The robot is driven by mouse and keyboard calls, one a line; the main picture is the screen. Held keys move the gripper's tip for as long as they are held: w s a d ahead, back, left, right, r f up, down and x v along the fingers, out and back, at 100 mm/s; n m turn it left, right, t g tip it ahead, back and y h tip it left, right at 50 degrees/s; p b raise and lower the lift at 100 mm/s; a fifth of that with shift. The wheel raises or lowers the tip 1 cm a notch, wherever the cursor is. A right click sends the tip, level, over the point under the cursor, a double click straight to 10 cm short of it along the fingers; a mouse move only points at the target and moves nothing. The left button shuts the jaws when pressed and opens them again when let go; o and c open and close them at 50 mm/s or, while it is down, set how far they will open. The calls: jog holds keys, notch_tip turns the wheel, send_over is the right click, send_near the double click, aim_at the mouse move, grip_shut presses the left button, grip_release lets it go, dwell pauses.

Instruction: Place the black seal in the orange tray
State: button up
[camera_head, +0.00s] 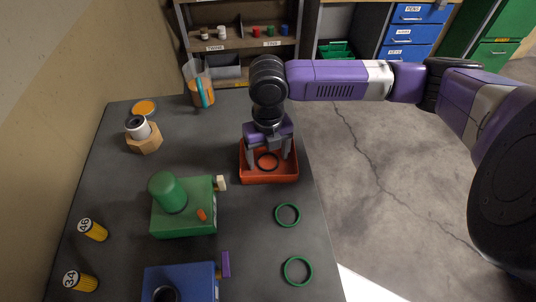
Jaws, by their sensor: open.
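The black seal (267,168), a thin dark ring, lies on the floor of the orange tray (272,180). The tray stands on the dark table near its right edge. My gripper (267,160) reaches down over the tray, with its fingers open on either side of the ring. The ring's far part is close under the gripper body. I cannot tell whether the fingers touch the ring.
Two green rings (287,226) lie on the table in front of the tray. A green machine (184,224) and a blue machine (185,284) stand to the left. Yellow cylinders (93,230) and a white part on a wooden block (145,145) are farther left.

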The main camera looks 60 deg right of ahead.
notch_tip(320, 180, up, 12)
jog(key=shift+r+b, duration=0.15)
jog(key=shift+b, duration=0.25)
dwell(0.7)
